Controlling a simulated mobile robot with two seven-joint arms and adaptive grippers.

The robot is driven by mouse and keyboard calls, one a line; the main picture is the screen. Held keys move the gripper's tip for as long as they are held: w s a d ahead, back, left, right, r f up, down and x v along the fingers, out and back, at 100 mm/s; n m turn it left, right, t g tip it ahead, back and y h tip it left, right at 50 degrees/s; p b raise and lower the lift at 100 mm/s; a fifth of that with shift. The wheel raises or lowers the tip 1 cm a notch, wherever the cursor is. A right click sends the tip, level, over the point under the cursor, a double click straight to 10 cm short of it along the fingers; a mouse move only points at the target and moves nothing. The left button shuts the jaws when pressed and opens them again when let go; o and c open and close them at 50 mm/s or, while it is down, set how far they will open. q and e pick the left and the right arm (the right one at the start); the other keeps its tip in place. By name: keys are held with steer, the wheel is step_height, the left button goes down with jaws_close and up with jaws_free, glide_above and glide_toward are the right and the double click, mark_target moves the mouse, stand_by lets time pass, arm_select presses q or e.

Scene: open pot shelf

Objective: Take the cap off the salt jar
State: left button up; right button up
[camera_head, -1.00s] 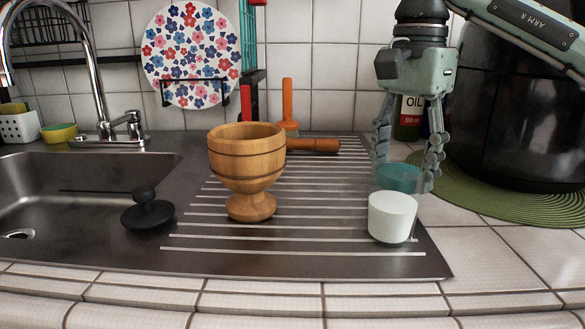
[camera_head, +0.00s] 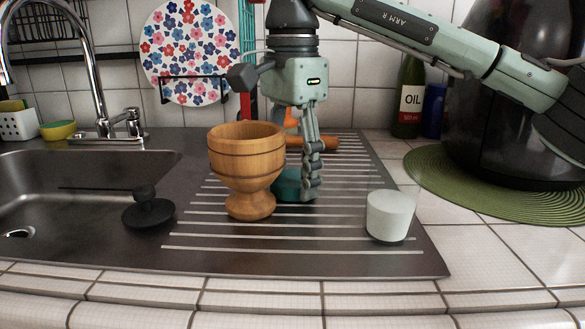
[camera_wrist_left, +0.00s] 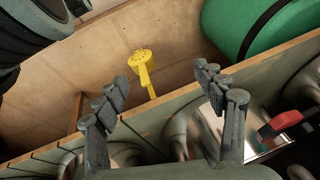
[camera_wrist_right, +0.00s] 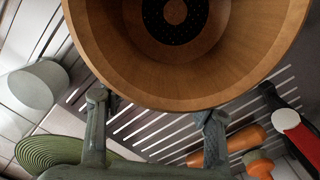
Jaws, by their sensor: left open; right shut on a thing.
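The white salt jar (camera_head: 390,218) stands upright at the right front of the metal drainboard; it also shows in the right wrist view (camera_wrist_right: 38,85). Its teal cap (camera_head: 287,186) is away from it, low over the drainboard just right of the wooden mortar (camera_head: 246,160). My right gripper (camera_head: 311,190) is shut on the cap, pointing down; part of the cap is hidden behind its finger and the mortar. I cannot make out the cap in the right wrist view. My left gripper (camera_wrist_left: 160,88) is open and empty, away from the counter top.
The mortar stands very close to my right gripper. Orange-handled tools lie behind it (camera_head: 320,142). A black knobbed lid (camera_head: 147,212) sits by the sink (camera_head: 60,165). An oil bottle (camera_head: 409,105) and green round mat (camera_head: 480,190) are at right. The drainboard between gripper and jar is clear.

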steer(key=shift+f, duration=0.2)
steer(key=o, duration=1.3)
steer(key=shift+d, duration=0.1)
